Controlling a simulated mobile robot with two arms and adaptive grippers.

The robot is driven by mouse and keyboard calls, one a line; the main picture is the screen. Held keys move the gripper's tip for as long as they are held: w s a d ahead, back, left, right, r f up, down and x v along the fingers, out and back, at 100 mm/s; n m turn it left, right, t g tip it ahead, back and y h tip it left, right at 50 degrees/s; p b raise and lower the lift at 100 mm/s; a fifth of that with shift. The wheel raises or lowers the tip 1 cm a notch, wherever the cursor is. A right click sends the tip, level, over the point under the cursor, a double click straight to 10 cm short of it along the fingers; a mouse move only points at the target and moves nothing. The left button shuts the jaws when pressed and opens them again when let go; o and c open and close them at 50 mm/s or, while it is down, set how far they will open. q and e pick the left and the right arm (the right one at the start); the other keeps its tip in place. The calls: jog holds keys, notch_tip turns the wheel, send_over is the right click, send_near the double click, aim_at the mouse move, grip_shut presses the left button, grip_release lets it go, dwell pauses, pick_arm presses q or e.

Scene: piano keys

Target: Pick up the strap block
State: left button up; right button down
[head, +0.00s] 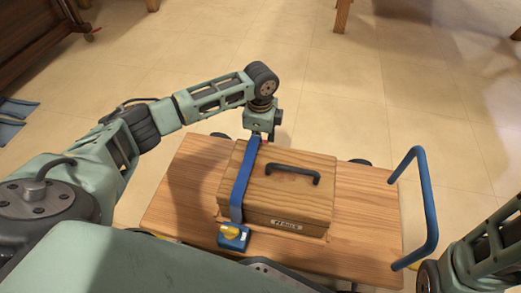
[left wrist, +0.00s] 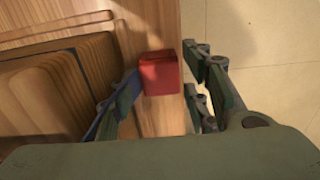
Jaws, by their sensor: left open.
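A red block (left wrist: 160,73), which I take to be the strap block, lies at the edge of the wooden cart top in the left wrist view. My left gripper (head: 262,137) points down at the box's far side. In the left wrist view its open fingers (left wrist: 163,80) stand either side of the red block, and I cannot tell whether they touch it. My right gripper is out of view.
The box has a dark handle (head: 293,171) on its lid and stands on the wooden cart (head: 370,230). A blue push bar (head: 429,205) rises at the cart's right end. The tiled floor (head: 340,90) beyond the cart is clear nearby.

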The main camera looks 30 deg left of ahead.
pick_arm(q)
jog(key=shift+c, duration=0.5)
jog(key=c, duration=0.8)
jog(key=shift+r, duration=0.2)
jog(key=shift+c, duration=0.2)
